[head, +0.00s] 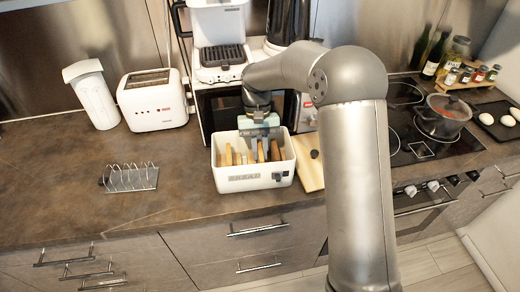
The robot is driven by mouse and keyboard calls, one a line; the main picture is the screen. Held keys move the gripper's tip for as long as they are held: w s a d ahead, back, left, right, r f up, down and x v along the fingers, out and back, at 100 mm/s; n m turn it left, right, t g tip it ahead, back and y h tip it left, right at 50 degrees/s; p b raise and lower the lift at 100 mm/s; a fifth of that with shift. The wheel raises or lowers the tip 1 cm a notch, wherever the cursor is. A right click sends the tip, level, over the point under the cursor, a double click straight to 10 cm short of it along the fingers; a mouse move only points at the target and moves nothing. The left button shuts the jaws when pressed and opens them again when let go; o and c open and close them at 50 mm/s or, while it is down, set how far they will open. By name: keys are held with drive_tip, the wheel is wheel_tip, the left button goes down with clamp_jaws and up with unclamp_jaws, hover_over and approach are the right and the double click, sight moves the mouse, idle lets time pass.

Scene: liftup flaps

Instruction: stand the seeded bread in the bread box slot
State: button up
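The bread box (240,183) is a white open-topped box with lettering on its front, standing on the counter near the middle of the head view. Several bread slices (228,155) stand upright inside it, in tan and darker brown tones. I cannot tell which of them is the seeded bread. My gripper (260,146) points down over the middle of the box, with its fingers at or just below the rim among the slices. Its fingertips are small and partly hidden, so I cannot tell whether it is open or shut on a slice.
A wooden board (309,165) lies against the box's right side. A metal toast rack (131,178) stands on the left counter, with a white toaster (153,101) behind it. A white appliance (222,60) is behind the box. A pot (442,118) sits on the hob at right.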

drive_tip(key=o, duration=0.4)
drive_tip(key=v, duration=1.2)
drive_tip(key=shift+s+b, duration=0.1)
drive_tip(key=shift+b, duration=0.2)
